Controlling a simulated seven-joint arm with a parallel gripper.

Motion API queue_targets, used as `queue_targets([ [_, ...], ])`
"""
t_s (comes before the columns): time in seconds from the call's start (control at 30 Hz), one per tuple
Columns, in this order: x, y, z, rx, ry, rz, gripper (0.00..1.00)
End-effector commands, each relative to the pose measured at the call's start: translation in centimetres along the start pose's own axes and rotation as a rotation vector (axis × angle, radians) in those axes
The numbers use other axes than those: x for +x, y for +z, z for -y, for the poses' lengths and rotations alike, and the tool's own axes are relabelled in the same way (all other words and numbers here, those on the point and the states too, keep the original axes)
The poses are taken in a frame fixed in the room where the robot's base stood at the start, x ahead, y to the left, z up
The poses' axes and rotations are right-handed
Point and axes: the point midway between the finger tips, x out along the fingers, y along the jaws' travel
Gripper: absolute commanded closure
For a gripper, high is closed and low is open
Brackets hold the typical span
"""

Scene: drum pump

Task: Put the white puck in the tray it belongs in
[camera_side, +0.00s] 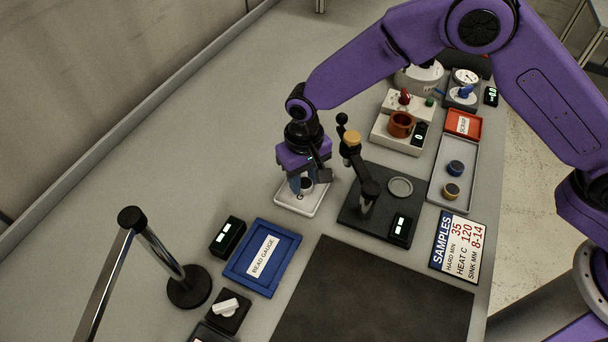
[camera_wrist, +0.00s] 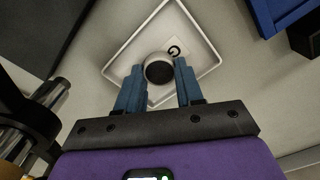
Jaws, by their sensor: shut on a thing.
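My gripper (camera_side: 303,184) points down over a small white tray (camera_side: 286,196) left of the black test stand. In the wrist view, my gripper (camera_wrist: 158,68) has its blue fingers on either side of a white puck (camera_wrist: 159,55) with a dark top, shut on it. The puck is over the white tray (camera_wrist: 205,42), which bears a letter label (camera_wrist: 175,47). I cannot tell whether the puck touches the tray floor. In the side view the fingers partly hide the puck.
A blue labelled tray (camera_side: 238,279) lies at front left. A black stand (camera_side: 358,222) with a lever is close on the right. A grey tray (camera_side: 463,150) holds a blue puck (camera_side: 455,168) and a yellow-ringed puck (camera_side: 451,191). A red tray (camera_side: 477,125) and a samples sign (camera_side: 456,246) stand right.

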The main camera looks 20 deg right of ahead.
Motion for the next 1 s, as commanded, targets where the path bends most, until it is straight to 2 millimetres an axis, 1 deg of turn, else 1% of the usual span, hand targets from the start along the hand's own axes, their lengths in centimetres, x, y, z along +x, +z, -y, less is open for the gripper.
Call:
queue_targets([
  [0.97,0.23,0.01,0.01,0.000,0.000,0.000,0.97],
  [1.0,0.23,0.02,0.01,0.000,0.000,0.000,0.54],
])
